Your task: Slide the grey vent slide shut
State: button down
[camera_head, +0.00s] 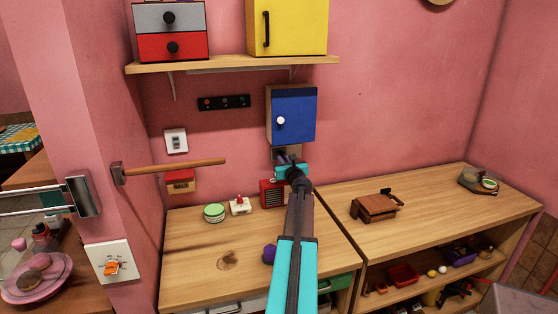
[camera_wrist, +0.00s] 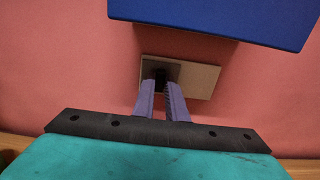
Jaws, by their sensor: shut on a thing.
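The grey vent slide (camera_wrist: 149,70) is on the pink wall below a blue cabinet, at the left part of a beige plate (camera_wrist: 203,80). A black knob (camera_wrist: 160,75) stands out from it. My gripper (camera_wrist: 161,88) has its two purple fingers closed on this knob. In the head view my gripper (camera_head: 285,159) reaches up to the vent plate (camera_head: 292,150), and my arm and wrist hide part of that area. Whether any opening shows behind the slide cannot be told.
The blue cabinet (camera_head: 293,114) hangs just above my gripper. A red radio-like box (camera_head: 270,194) stands below on the wooden counter (camera_head: 190,255). A white box (camera_head: 240,206) and a green tin (camera_head: 214,213) are to its left. A wooden-handled hammer (camera_head: 190,163) sticks out at left.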

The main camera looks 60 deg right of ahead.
jog(key=shift+w+a+f, duration=0.1)
jog(key=shift+w+a, duration=0.2)
jog(key=c, duration=1.8)
grip_release()
jog(key=shift+o, duration=0.2)
jog(key=shift+s+d, duration=0.15)
jog(key=shift+s, duration=0.15)
jog(key=b+v, duration=0.2)
jog(key=v, duration=1.1)
jog(key=shift+s+a+b, duration=0.2)
jog(key=shift+a+b, duration=0.1)
